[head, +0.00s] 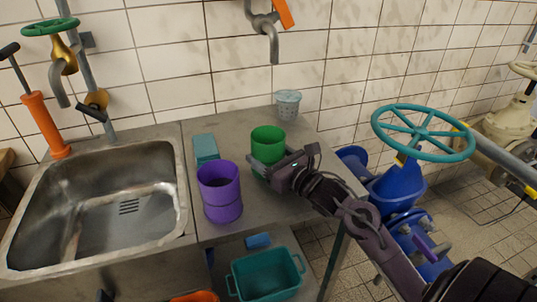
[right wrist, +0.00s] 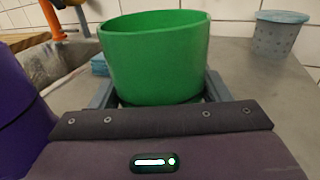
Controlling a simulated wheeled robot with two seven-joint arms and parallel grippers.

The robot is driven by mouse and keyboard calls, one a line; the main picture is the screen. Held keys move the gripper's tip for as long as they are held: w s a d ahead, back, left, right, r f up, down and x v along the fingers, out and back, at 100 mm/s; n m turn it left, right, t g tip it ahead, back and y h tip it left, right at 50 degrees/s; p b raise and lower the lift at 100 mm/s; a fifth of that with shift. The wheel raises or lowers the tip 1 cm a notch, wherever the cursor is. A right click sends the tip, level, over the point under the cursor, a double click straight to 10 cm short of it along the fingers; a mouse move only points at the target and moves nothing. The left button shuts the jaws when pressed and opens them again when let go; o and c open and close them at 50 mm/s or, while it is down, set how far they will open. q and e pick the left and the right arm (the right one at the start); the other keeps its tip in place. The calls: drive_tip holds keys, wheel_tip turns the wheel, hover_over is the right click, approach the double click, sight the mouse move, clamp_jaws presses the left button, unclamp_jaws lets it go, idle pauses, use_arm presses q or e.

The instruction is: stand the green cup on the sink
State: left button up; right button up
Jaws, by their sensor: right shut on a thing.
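The green cup (head: 268,139) stands upright on the steel counter, right of the sink basin. My right gripper (head: 268,168) is shut on it, with a finger on each side of its lower part. In the right wrist view the green cup (right wrist: 155,60) fills the middle, between the two fingers. Its lower edge is hidden by the gripper body. The sink (head: 183,200) has an empty steel basin with a drain at the left of the head view. My left gripper does not show clearly in either view.
A purple cup (head: 220,195) stands close by, between the green cup and the basin. A light blue block (head: 205,148) is behind it. A grey-blue perforated cup (head: 288,104) stands at the back. A teal tub (head: 267,275) is below the counter. A blue valve (head: 398,185) with teal handwheel stands right.

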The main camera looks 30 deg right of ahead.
drive_tip(key=shift+f, duration=0.1)
drive_tip(key=o, duration=1.2)
